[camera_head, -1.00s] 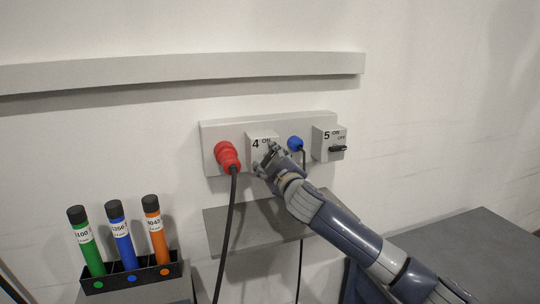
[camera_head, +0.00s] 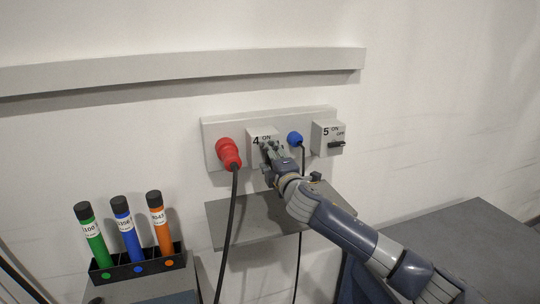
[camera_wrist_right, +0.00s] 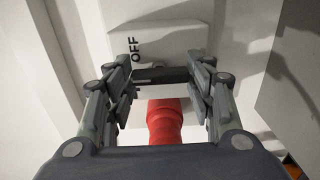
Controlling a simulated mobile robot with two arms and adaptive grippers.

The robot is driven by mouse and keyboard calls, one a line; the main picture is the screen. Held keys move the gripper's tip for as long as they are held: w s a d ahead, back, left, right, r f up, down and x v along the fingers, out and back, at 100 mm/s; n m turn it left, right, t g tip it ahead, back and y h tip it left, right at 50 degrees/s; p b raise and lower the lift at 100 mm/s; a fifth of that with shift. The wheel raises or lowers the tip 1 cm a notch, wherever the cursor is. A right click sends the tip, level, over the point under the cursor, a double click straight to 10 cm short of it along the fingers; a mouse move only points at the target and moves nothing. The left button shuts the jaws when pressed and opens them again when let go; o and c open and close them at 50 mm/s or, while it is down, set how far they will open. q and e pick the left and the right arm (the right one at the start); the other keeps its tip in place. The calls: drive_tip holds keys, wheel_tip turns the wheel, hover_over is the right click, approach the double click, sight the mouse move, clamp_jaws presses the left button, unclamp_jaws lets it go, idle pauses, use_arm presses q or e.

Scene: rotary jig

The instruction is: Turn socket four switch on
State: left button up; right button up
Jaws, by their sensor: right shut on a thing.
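The socket four switch box (camera_head: 254,146) is a pale grey box on the wall panel, marked 4 with ON near its top. In the right wrist view the box (camera_wrist_right: 120,42) shows the word OFF, turned sideways. My right gripper (camera_head: 270,149) is at the front of this box and hides its handle in the head view. In the right wrist view the gripper (camera_wrist_right: 168,80) has its fingers on both ends of the dark switch handle (camera_wrist_right: 160,76) and is shut on it. The handle lies across between the fingertips. My left gripper is out of view.
A red plug (camera_head: 228,153) with a black cable sits left of box four. A blue plug (camera_head: 295,139) sits right of it, then the socket five switch box (camera_head: 324,138). A grey shelf (camera_head: 238,223) juts out below. A rack (camera_head: 120,270) holds green, blue and orange tubes.

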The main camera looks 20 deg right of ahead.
idle(0.5)
drive_tip(key=o, duration=1.1)
drive_tip(key=shift+c, duration=0.2)
drive_tip(key=s, duration=1.2)
drive_tip(key=shift+d, duration=0.2)
